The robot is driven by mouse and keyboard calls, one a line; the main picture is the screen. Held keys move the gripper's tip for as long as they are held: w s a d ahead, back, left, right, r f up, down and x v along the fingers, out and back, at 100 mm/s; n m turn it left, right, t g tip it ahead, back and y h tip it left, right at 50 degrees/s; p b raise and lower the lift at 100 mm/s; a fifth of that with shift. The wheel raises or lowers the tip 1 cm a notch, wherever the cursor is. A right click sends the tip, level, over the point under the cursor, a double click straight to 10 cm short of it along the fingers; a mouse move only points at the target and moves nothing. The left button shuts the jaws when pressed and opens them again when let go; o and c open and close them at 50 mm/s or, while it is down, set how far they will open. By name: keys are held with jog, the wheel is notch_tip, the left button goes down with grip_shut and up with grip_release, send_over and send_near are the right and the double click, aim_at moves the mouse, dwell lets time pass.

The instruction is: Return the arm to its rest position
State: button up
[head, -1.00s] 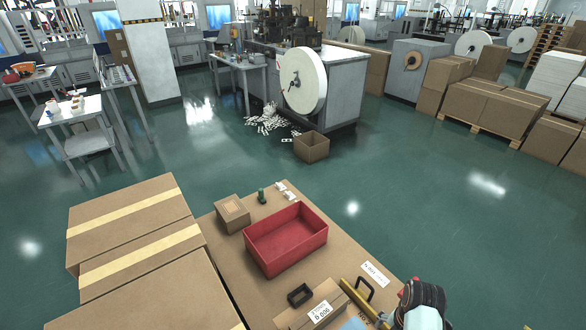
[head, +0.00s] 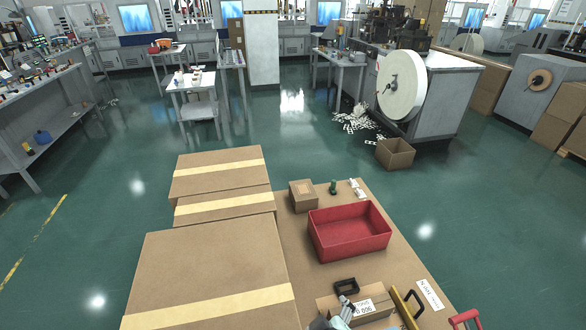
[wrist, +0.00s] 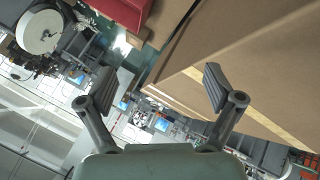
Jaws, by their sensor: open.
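My gripper (wrist: 158,86) shows in the wrist view with its two dark fingers spread wide apart and nothing between them. In the head view a small grey part at the bottom edge, by the labelled carton, looks like the end of my gripper; most of it is cut off. In the wrist view the scene is tilted, with large cardboard boxes (wrist: 220,55) behind the right finger and the red bin (wrist: 126,10) at the top. No object touches the fingers.
The red bin (head: 349,254) stands on a cardboard surface (head: 290,262). A small carton (head: 303,197), a dark green item (head: 333,187) and a black tray (head: 346,286) lie around it. Large taped boxes (head: 205,270) stand to the left.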

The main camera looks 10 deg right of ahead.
jog(key=s+a+r+m+t+y, duration=0.35)
jog(key=a+r+m+t, duration=0.2)
jog(key=a+r, duration=0.75)
notch_tip(320, 180, up, 35)
jog(key=g+h+p, duration=0.1)
jog(key=p, duration=3.7)
jog(key=shift+a, duration=0.25)
jog(key=shift+s, duration=0.1)
